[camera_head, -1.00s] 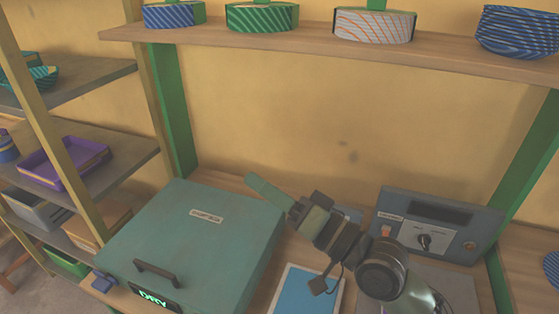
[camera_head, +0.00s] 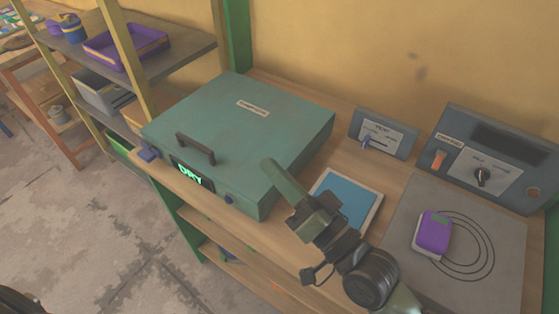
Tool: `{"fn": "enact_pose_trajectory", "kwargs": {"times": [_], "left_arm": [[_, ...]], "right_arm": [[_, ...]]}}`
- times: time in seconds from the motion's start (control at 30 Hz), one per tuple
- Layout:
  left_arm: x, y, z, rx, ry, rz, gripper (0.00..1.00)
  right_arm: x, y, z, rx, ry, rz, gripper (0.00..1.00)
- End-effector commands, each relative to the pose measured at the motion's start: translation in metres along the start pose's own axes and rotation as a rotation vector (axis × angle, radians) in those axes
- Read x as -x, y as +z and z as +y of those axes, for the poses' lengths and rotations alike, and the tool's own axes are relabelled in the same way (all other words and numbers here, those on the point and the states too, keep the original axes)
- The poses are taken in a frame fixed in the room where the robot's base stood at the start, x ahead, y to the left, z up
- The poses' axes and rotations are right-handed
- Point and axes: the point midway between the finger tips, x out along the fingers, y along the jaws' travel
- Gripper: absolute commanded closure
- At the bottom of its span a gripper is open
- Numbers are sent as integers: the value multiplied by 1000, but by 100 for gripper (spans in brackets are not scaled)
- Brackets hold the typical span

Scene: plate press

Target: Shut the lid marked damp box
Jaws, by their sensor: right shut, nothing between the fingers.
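The damp box (camera_head: 285,122) is a teal-green box with a flat lid, a small label (camera_head: 252,107) too small to read, and a dark handle (camera_head: 196,148) near the front. Its lid lies flat and looks closed. A green lit display (camera_head: 191,175) on its front reads "DRY". My right gripper (camera_head: 270,165) is at the box's right front side, its shut, empty fingers pointing toward the box; I cannot tell whether they touch it.
A blue panel (camera_head: 345,197) lies on the bench right of the box. A small control box (camera_head: 383,134) and a larger dark console (camera_head: 495,160) stand behind. A purple object (camera_head: 432,234) sits on a grey plate (camera_head: 490,275). A shelf with a purple tray (camera_head: 126,45) stands left.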

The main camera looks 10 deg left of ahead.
Motion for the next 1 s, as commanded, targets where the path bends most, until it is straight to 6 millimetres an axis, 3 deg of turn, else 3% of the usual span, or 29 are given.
{"fn": "enact_pose_trajectory", "kwargs": {"times": [0.57, 1.0], "left_arm": [[-2, 0, -1, 0, -1, 1, 64], [-18, 1, -1, 1, -1, 1, 64]], "right_arm": [[4, 3, 2, 0, 1, -2, 100], [69, 4, 3, 1, 2, -3, 100]]}}
